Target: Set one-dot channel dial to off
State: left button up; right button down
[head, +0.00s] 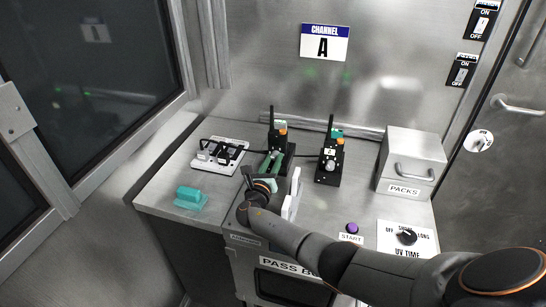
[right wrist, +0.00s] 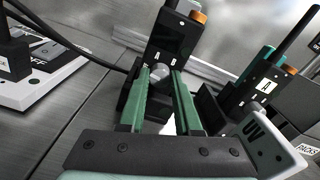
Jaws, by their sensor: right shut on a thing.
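A black handset-like unit (head: 291,147) with an antenna and an orange knob stands upright on the bench. In the right wrist view a round grey dial (right wrist: 160,70) sits low on its front face. My right gripper (head: 275,156) reaches it from the front, its two green fingers on either side of the dial and shut on it. The dial's dot marks and its pointer setting cannot be read. A second black unit (head: 329,168) with a similar grey dial and a white label stands to the right, apart from my gripper. My left gripper is not in view.
A white rack (head: 229,145) with black parts and a teal block (head: 190,198) lie to the left. A PACKS drawer box (head: 409,148) stands right. A purple START button (head: 352,228) and UV TIME knob (head: 406,236) are near the front. A UV-labelled white piece (right wrist: 285,150) is beside my right gripper.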

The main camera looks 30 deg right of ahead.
jog(key=shift+n+p, duration=0.35)
jog(key=shift+n, duration=0.45)
jog(key=c, duration=0.6)
grip_release()
jog(key=p+v, duration=0.2)
jog(key=v, duration=0.9)
jog(key=shift+a, duration=0.15)
jog(key=shift+s+a, duration=0.45)
jog(key=shift+s, duration=0.05)
